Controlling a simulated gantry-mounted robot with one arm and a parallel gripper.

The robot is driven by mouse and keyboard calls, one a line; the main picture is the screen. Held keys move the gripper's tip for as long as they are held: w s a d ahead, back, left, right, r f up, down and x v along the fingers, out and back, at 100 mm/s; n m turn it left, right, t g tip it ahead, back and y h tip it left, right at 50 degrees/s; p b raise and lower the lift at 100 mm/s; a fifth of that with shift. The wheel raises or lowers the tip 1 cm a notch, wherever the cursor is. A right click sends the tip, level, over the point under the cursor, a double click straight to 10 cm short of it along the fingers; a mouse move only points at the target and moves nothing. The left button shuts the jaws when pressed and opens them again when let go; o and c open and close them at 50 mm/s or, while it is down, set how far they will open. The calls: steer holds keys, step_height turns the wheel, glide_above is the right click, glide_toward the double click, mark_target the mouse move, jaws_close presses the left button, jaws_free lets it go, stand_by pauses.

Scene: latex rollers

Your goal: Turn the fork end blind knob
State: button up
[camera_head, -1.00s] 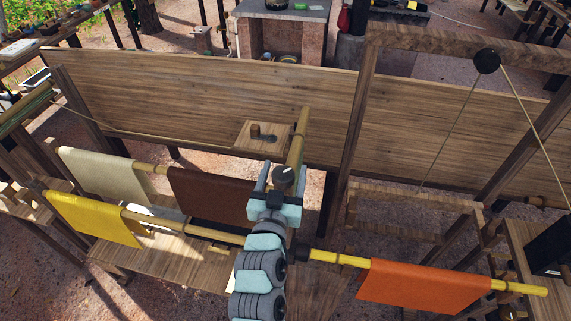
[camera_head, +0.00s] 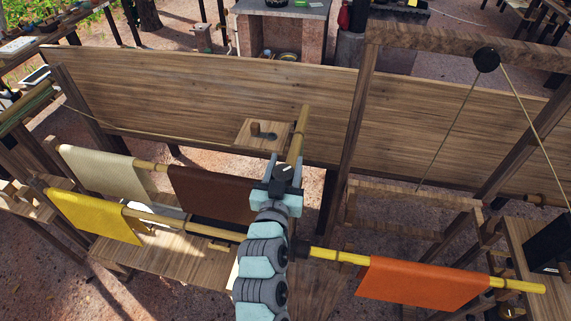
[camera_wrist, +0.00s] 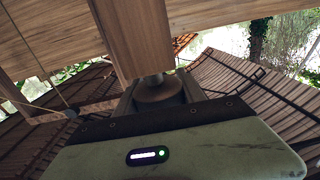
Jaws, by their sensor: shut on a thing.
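In the wrist view, a round, dull brown-grey knob (camera_wrist: 158,92) sits between the fingers of my gripper (camera_wrist: 158,84), close under the end of a broad wooden beam (camera_wrist: 137,38). The fingers lie on both sides of the knob, and my gripper is shut on it. In the head view, my wrist covers the knob and the fingertips. My arm reaches up from the bottom centre, over the pole that carries the orange sheet.
Yellow (camera_head: 92,217), cream (camera_head: 95,172), brown (camera_head: 212,192) and orange (camera_head: 424,284) sheets hang on poles around my arm. A long wooden board (camera_head: 215,95) stands behind. A wooden frame with a pulley (camera_head: 486,60) and rope is at right.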

steer(key=c, duration=0.5)
steer(key=shift+c, duration=0.2)
steer(key=shift+r+y+p, duration=0.15)
steer(key=shift+y+p, duration=0.15)
steer(key=shift+p, duration=0.3)
steer(key=shift+n+y+p, duration=0.3)
steer(key=shift+n+p, duration=0.1)
steer(key=shift+p, duration=0.25)
steer(key=n+y+p, duration=0.1)
steer(key=y+p, duration=0.1)
steer(key=p, duration=0.1)
steer(key=shift+a+r+n+y, duration=0.1)
steer(key=shift+a+n+y, duration=0.2)
steer(key=shift+n, duration=0.1)
steer(key=shift+a+f+n+y+p, duration=0.2)
steer(key=shift+f+n+y+p, duration=0.1)
steer(key=shift+n+y+p, duration=0.5)
steer(key=shift+a+f+n+y+p, duration=0.25)
steer(key=shift+n+y+p, duration=0.2)
steer(key=shift+y, duration=0.55)
steer(key=shift+r+y, duration=0.25)
steer(key=shift+y, duration=0.25)
steer(key=shift+r, duration=0.1)
